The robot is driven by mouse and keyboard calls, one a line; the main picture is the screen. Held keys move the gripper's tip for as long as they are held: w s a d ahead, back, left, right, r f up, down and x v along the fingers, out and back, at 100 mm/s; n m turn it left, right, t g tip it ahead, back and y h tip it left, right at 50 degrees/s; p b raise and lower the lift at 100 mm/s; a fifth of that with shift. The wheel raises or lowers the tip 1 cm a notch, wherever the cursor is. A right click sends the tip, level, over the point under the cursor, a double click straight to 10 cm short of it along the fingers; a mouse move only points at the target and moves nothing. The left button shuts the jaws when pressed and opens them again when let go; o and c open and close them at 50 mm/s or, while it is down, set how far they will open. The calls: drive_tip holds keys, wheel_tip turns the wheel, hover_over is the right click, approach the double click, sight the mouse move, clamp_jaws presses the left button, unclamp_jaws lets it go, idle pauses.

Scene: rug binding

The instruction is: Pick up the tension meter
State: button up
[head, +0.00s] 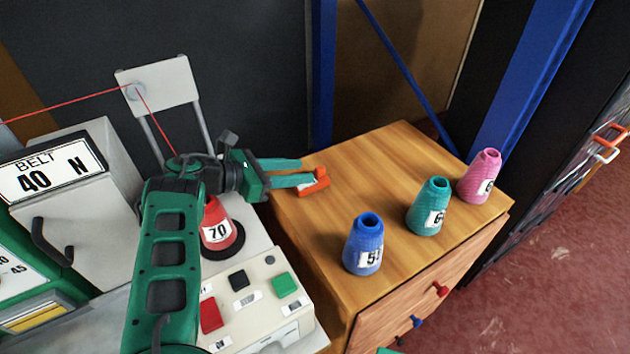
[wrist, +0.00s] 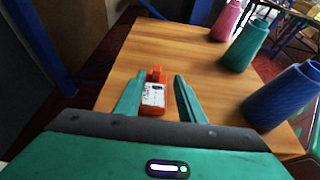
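The tension meter looks to be a small orange device (head: 319,183) with a white label. It lies on the wooden cabinet top near its left edge, partly hidden by a finger in the head view. In the wrist view the tension meter (wrist: 153,96) sits between the two green fingers, closer to the left one, with a clear gap on the right. My gripper (head: 303,171) is open around it and holds nothing; its fingers also show in the wrist view (wrist: 158,84). I cannot tell whether the left finger touches the meter.
Blue (head: 364,245), teal (head: 427,207) and pink (head: 479,176) thread cones stand on the wooden cabinet top (head: 370,165), right of my gripper. A red cone (head: 220,228) and a button panel (head: 255,300) stand left of the cabinet. A blue post (head: 322,75) rises behind.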

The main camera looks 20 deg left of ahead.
sight(319, 168)
drive_tip(key=shift+w+a+x, duration=0.1)
drive_tip(key=shift+x, duration=1.25)
drive_tip(key=shift+w+a+x, duration=0.1)
drive_tip(key=shift+a+x, duration=0.05)
drive_tip(key=shift+x, duration=1.15)
clamp_jaws()
